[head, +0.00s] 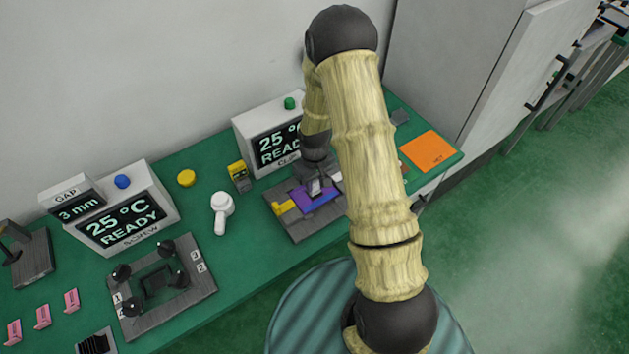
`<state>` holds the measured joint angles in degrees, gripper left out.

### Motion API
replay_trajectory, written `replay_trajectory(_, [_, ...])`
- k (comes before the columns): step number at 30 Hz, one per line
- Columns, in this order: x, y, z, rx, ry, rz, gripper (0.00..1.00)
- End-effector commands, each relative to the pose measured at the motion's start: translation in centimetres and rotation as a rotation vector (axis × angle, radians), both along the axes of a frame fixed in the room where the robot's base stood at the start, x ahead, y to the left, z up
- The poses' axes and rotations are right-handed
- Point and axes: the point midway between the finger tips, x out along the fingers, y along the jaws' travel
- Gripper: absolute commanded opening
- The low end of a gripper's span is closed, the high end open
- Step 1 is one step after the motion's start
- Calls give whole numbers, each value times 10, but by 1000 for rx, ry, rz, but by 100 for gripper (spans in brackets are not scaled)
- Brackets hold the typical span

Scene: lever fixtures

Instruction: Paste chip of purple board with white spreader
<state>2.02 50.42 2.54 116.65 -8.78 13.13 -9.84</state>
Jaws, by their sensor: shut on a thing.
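The purple board (318,203) lies in a dark fixture at the middle of the bench, partly hidden by my arm. My gripper (317,187) is pointed down over the board, shut on a small pale thing. That thing is too small and too covered to tell whether it is the white spreader or whether it touches the board. The chip cannot be made out beneath my gripper.
Two display boxes, SCREW (124,212) and a second one (268,135), stand at the back. A clamp fixture (160,285) is at the front left. Yellow pieces (284,207) are beside the board. An orange HOT plate (427,151) lies at the right end.

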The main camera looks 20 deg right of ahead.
Motion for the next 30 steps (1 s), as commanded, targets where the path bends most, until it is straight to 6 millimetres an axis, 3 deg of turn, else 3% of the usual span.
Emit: replay_trajectory(30, [0,0,-5,0,-1,0,5])
